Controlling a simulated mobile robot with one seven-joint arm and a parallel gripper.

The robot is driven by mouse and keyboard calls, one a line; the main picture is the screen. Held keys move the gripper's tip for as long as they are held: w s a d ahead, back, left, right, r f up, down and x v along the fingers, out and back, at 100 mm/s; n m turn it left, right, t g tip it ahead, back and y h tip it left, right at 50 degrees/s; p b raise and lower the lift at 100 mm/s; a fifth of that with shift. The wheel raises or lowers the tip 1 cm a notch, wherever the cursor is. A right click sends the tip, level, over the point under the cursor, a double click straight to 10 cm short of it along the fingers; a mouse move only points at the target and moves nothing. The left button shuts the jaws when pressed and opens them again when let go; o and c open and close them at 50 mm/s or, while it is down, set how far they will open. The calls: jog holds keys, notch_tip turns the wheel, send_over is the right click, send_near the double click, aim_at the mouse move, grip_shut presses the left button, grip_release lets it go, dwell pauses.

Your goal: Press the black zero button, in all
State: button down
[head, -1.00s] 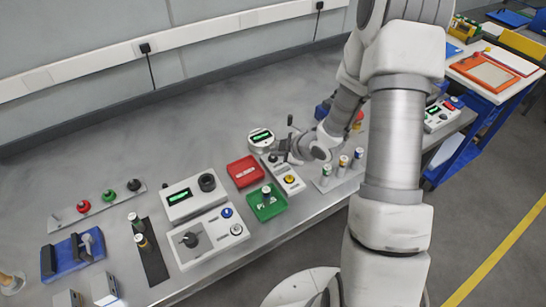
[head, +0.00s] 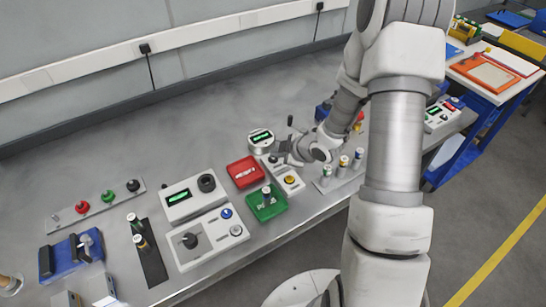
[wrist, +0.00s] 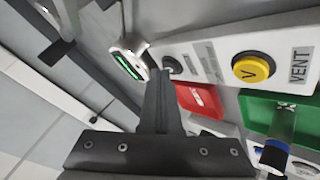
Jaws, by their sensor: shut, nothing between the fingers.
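The small black button (wrist: 172,64) sits on a white panel (wrist: 203,58) in the wrist view, beside a large yellow button (wrist: 252,69) marked V with a VENT label. My gripper (wrist: 163,74) is shut and empty, its tips close to the black button and partly covering it. I cannot tell whether they touch. In the head view my gripper (head: 281,158) is over the far end of the same panel, beyond the yellow button (head: 290,180). It hides most of the black button there.
A round gauge with a green display (head: 261,138) stands just behind the panel. A red tray (head: 245,171) and a green tray (head: 266,203) holding an upright cylinder (head: 266,193) are to the left. Several upright cylinders stand at the right.

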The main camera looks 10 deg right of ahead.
jog(key=shift+r+p, duration=0.4)
jog(key=shift+r, duration=0.3)
notch_tip(320, 180, up, 5)
jog(key=p, duration=0.4)
dwell(0.6)
